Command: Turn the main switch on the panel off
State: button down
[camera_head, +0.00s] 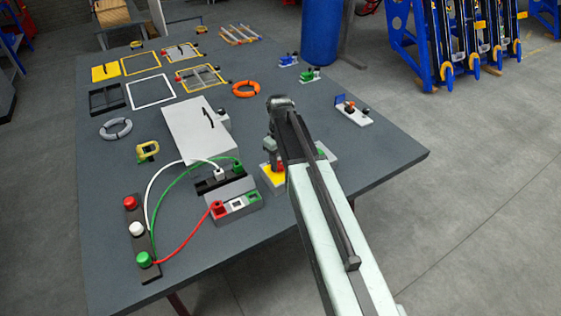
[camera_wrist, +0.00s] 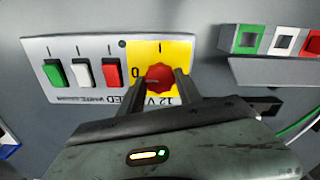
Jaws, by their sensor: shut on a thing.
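The panel (camera_wrist: 85,90) is a light plate with a row of green, white and red rocker switches and a yellow field (camera_wrist: 178,50). The red round main switch (camera_wrist: 158,76) sits on that yellow field, with an "I" mark and a "0" mark beside it. My gripper (camera_wrist: 165,80) has one finger on each side of the switch and is shut on it. The switch's pointing direction is hard to tell. In the head view my gripper (camera_head: 272,148) is over the panel, whose yellow corner (camera_head: 267,181) shows; my arm hides much of the rest.
Left of the panel stands a grey block with red, white and green sockets (camera_head: 237,204). Red, white and green cables run from the sockets area to a dark bar with coloured buttons (camera_head: 137,228). A white box (camera_head: 195,133) stands behind. The table's right side is mostly clear.

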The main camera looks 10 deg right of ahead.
aim_at(280, 163)
jog(key=shift+w, duration=0.1)
dwell(0.3)
jog(key=c, duration=0.8)
grip_release()
jog(key=shift+c, duration=0.2)
notch_tip(280, 163, up, 8)
jog(key=p, duration=0.8)
jog(key=shift+f, duration=0.1)
